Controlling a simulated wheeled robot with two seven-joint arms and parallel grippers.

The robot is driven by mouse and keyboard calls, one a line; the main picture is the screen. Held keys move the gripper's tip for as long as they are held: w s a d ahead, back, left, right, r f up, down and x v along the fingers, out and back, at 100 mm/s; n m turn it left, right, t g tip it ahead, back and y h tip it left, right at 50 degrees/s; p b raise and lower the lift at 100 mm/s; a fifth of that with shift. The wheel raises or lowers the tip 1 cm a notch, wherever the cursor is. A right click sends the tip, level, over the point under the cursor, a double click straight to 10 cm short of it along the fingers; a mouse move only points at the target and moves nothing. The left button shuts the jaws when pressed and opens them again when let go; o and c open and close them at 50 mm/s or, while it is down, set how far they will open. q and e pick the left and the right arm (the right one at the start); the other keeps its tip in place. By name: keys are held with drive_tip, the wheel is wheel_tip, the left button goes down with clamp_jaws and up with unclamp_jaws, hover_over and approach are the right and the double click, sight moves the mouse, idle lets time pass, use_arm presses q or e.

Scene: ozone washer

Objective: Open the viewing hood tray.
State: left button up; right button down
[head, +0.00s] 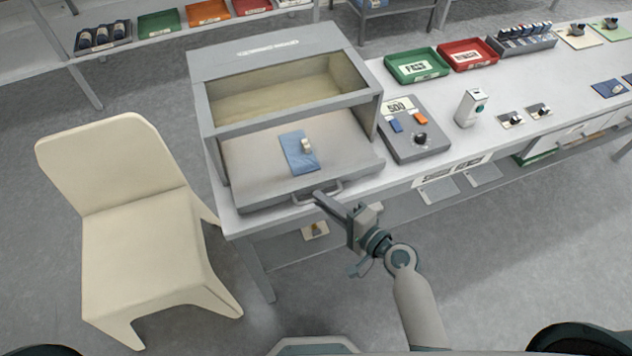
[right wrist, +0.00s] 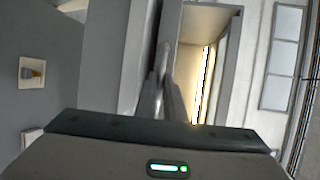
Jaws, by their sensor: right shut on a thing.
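The viewing hood (head: 270,60) is a grey box with a window on the white bench at the left. Its tray (head: 250,165) sticks out of the hood's front, toward me. A blue cloth (head: 299,152) with a small pale object on it lies on the tray. My right gripper (head: 322,196) is at the handle (head: 335,187) on the tray's front edge and is shut on it. My left gripper is not in view.
A control box (head: 412,128) with a black knob stands right of the hood. A green tray (head: 416,65) and a red tray (head: 468,55) lie behind it. A cream chair (head: 130,200) stands at the left.

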drive_tip(key=s+d+b, duration=0.2)
drive_tip(key=s+d, duration=0.2)
drive_tip(key=s, duration=0.9)
drive_tip(key=shift+d+b, duration=0.15)
drive_tip(key=shift+b, duration=0.15)
drive_tip(key=shift+s, duration=0.1)
drive_tip(key=c, duration=2.1)
unclamp_jaws()
drive_tip(key=shift+d, duration=0.1)
